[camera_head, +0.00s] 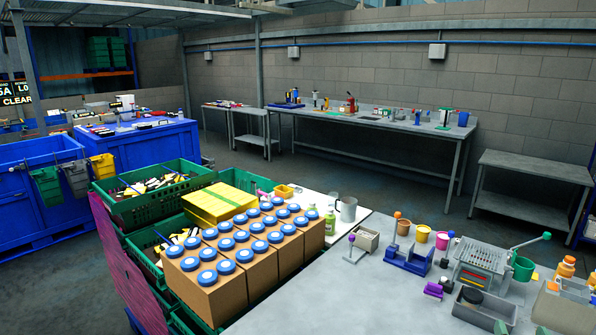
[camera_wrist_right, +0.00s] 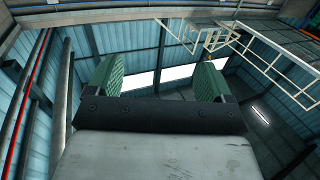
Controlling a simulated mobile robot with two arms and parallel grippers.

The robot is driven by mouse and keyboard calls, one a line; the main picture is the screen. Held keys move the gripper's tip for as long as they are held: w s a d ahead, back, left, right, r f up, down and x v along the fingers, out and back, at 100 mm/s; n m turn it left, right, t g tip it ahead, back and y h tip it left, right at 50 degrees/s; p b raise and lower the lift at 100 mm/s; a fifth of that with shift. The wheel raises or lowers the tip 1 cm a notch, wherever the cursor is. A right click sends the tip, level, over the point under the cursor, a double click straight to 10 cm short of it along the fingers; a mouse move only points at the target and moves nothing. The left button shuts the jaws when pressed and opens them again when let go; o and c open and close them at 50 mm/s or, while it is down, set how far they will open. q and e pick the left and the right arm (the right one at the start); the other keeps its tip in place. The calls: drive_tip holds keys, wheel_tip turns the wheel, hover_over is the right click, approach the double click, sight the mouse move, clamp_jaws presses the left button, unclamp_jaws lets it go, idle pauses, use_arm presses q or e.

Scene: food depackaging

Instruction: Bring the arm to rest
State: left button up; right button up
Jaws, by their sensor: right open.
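My right gripper (camera_wrist_right: 158,68) shows in the right wrist view, with its two green-padded fingers spread wide apart. Nothing is between the fingers. Behind them are only the building's blue wall panels, beams and roof frame, so the gripper is pointed away from the tables. I cannot make out either gripper in the head view. My left gripper is not in view.
A long bench (camera_head: 400,123) lines the back wall. Open floor (camera_head: 410,190) lies between.

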drive_tip(key=s+a+f+n+g+y, duration=0.2)
drive_tip(key=s+a+f+g, duration=0.6)
drive_tip(key=s+a, duration=0.6)
drive_tip(key=s+a+n+g+y, duration=0.4)
drive_tip(key=s+a+g, duration=0.2)
drive_tip(key=s+a, duration=0.85)
wheel_tip(320, 180, down, 34)
drive_tip(key=s+d+g+b, duration=0.1)
drive_tip(key=s+d+b, duration=0.1)
drive_tip(key=b, duration=0.4)
use_arm(q)
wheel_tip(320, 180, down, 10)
drive_tip(key=b, duration=0.4)
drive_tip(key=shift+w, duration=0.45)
use_arm(e)
drive_tip(key=s+d+f+g, duration=0.1)
drive_tip(key=s+d+f, duration=0.1)
drive_tip(key=s+f, duration=1.3)
wheel_tip(320, 180, down, 4)
drive_tip(key=shift+s+d+r, duration=0.15)
drive_tip(key=shift+s, duration=0.25)
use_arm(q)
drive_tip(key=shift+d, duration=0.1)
